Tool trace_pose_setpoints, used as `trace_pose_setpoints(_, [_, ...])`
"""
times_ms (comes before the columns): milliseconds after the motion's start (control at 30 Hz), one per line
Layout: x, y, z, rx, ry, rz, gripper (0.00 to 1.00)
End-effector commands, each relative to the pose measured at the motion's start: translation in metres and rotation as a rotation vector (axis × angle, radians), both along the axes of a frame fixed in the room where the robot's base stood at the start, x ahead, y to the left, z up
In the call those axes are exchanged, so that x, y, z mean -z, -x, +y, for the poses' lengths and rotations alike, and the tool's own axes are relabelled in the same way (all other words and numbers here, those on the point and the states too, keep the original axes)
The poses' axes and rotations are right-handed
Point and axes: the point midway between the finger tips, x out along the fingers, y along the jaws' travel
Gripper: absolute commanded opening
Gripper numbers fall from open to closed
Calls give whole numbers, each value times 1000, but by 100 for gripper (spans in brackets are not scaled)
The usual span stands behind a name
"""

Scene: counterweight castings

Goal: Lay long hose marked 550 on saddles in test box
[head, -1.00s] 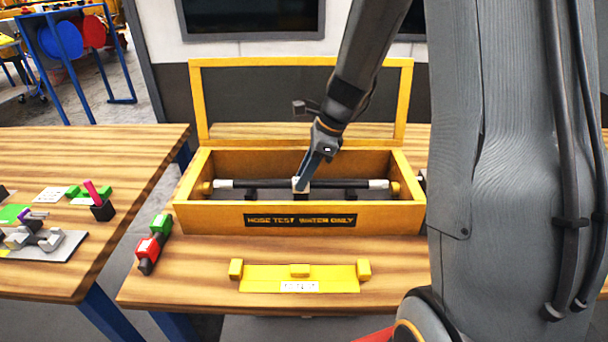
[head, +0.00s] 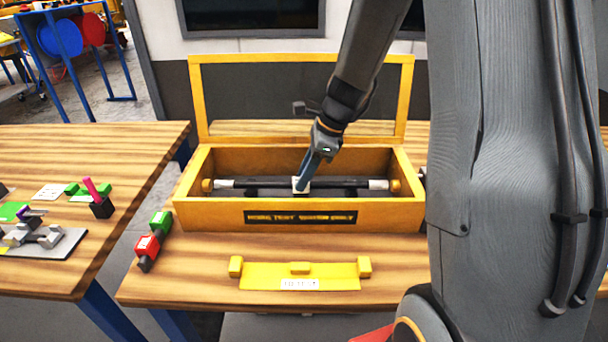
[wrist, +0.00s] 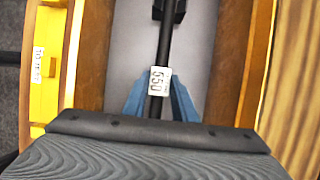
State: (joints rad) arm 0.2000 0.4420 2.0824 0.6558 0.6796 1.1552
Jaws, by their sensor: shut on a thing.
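The black hose (head: 335,184) with silver end fittings lies lengthwise inside the yellow test box (head: 215,216), level and low between the end walls. Its white tag reads 550 in the wrist view (wrist: 160,80). My gripper (head: 302,186) reaches down into the box and is shut on the hose at its tag; its blue fingers (wrist: 161,98) flank the hose in the wrist view. A dark saddle (wrist: 170,12) shows under the hose farther along. Whether the hose touches the saddles cannot be told.
The box's framed lid (head: 302,58) stands open behind. A yellow plate (head: 300,277) with raised blocks lies in front of the box. A red and green fixture (head: 153,240) stands at its left. A left table (head: 85,150) holds small parts.

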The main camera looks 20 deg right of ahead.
Motion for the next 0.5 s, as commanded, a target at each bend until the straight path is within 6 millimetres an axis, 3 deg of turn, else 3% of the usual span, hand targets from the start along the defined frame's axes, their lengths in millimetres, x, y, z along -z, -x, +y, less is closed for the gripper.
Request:
trace_pose_setpoints(233, [4,0,0,0,0,0,5])
trace_pose_setpoints(267, [4,0,0,0,0,-1,28])
trace_pose_setpoints(300, [4,0,0,0,0,-1,35])
trace_pose_setpoints(367, [4,0,0,0,0,-1,45])
trace_pose_setpoints(500, [4,0,0,0,0,0,47])
